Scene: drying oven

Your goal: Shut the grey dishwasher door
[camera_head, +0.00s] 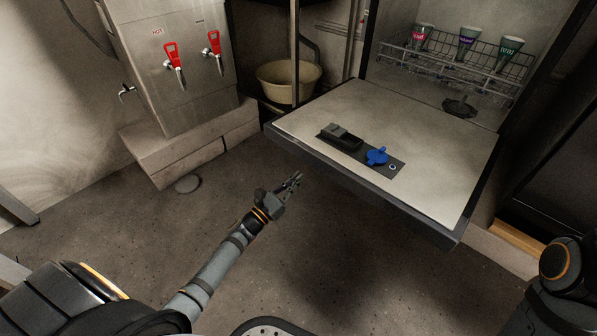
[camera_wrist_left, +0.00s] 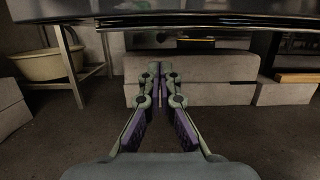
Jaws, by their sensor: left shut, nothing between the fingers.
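The grey dishwasher door (camera_head: 430,166) is folded down and open, roughly level, with its inner face up. A dark dispenser panel with a blue cap (camera_head: 377,156) is set in it. My left gripper (camera_head: 295,179) is shut and empty, left of and below the door's front edge. In the left wrist view the shut fingers (camera_wrist_left: 168,70) point under the door's dark edge (camera_wrist_left: 170,22), apart from it. My right arm shows at the lower right, but its gripper is out of view.
A rack (camera_head: 455,60) with several cups stands inside the dishwasher. A steel dispenser with red taps (camera_head: 165,60) stands at the left on pale blocks (camera_head: 185,150). A beige basin (camera_head: 288,80) is behind the door. The floor before the door is clear.

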